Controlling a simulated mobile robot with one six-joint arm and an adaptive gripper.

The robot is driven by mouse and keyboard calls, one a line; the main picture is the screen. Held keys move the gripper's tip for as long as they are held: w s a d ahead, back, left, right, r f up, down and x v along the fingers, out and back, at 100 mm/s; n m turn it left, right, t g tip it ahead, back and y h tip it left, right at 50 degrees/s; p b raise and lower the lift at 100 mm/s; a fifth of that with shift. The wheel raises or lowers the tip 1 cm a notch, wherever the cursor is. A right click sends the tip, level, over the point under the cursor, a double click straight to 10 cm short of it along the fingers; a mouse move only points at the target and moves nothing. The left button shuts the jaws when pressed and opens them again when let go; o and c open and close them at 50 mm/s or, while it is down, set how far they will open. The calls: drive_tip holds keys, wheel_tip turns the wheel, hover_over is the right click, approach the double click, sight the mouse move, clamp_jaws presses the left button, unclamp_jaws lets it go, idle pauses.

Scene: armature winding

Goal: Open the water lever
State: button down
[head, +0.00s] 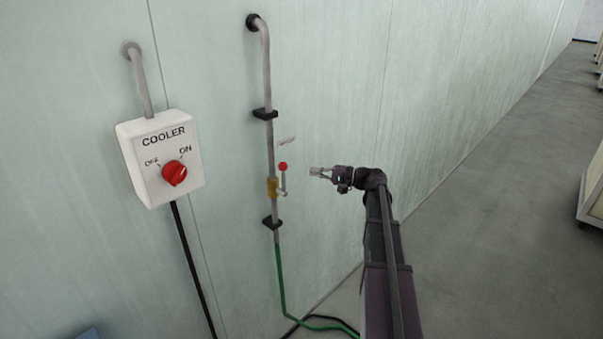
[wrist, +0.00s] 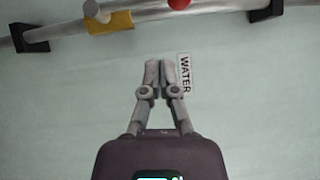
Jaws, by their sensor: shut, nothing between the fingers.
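The water lever (head: 283,180) is a short grey handle with a red ball knob (head: 283,166). It stands upright beside a brass valve (head: 272,187) on a grey vertical pipe (head: 269,140). In the wrist view the red knob (wrist: 179,3) is cut off by the top edge, and the brass valve (wrist: 110,22) is at the upper left. My gripper (head: 312,172) is to the right of the knob in the head view, apart from it. In the wrist view my gripper (wrist: 160,64) has its fingertips together and empty, next to the WATER label (wrist: 185,73).
A white COOLER box (head: 160,158) with a red knob is on the wall to the left. Black brackets (head: 265,114) hold the pipe. A green hose (head: 281,285) runs down from it to the floor.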

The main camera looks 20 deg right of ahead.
drive_tip(key=shift+v, duration=2.8)
drive_tip(key=shift+w+r, duration=0.1)
drive_tip(key=s+a+f+n+g+h, duration=0.25)
drive_tip(key=a+f, duration=0.35)
drive_tip(key=a, duration=0.3)
drive_tip(key=s+a+f+n+g+h, duration=0.1)
drive_tip(key=s+a+f+g+h, duration=0.25)
drive_tip(key=a+f, duration=0.45)
drive_tip(key=s+a+f+n+g+h, duration=0.2)
drive_tip(key=s+a+h, duration=0.2)
drive_tip(key=s, duration=0.3)
drive_tip(key=s+a+f+n+g+h, duration=0.2)
drive_tip(key=s+a+f+h, duration=0.1)
drive_tip(key=s+a+h, duration=0.1)
drive_tip(key=shift+s+a+f+h, duration=0.2)
drive_tip(key=shift+s+a+h, duration=0.15)
drive_tip(key=shift+s+h, duration=0.75)
drive_tip(key=shift+s+y, duration=0.3)
drive_tip(key=shift+s, duration=0.05)
